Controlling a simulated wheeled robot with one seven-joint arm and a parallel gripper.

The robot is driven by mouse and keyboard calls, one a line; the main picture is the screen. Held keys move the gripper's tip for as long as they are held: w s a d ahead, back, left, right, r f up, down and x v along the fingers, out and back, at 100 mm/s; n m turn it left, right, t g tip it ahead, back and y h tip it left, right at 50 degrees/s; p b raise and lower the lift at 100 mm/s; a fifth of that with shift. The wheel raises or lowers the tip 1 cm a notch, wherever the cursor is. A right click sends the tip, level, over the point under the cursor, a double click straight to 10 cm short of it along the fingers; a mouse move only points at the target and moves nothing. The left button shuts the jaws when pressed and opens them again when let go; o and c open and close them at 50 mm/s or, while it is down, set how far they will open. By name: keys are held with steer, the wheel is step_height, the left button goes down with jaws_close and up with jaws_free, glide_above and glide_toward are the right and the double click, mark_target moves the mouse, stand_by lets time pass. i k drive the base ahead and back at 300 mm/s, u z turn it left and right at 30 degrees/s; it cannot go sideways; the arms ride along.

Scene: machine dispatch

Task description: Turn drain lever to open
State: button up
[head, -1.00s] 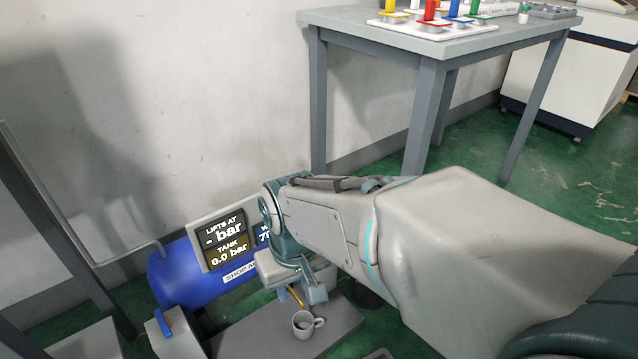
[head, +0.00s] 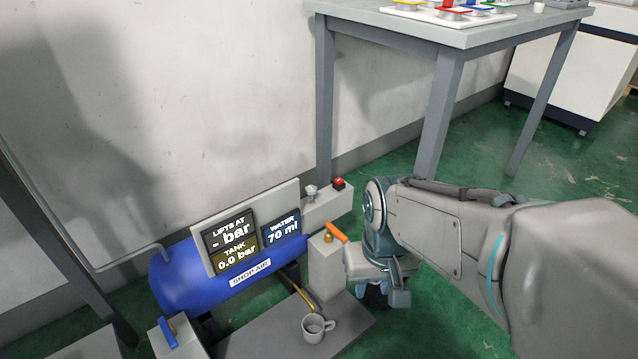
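An orange lever (head: 337,232) sits on a brass fitting on top of a grey post, right of the blue tank. It slants down to the right, and its right end is close to my gripper in the picture. A brass pipe (head: 298,292) runs down from the tank toward a white mug (head: 313,328) on the grey base plate. My gripper (head: 380,291) points down just right of the post, apart from the lever as far as I can tell. Its fingers are small and partly hidden, so their opening is unclear. No held thing shows.
The blue tank (head: 170,275) carries a display (head: 250,205) reading tank 0.0 bar and water 70 ml. A blue handle (head: 167,331) stands on a box at lower left. A red button (head: 338,183) is behind the post. A grey table (head: 450,45) stands at the back right.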

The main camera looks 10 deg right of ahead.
mark_target(336, 231)
steer(key=z, duration=0.1)
steer(key=k, duration=0.2)
steer(key=z, duration=0.95)
steer(key=i, duration=0.5)
steer(key=z, duration=0.05)
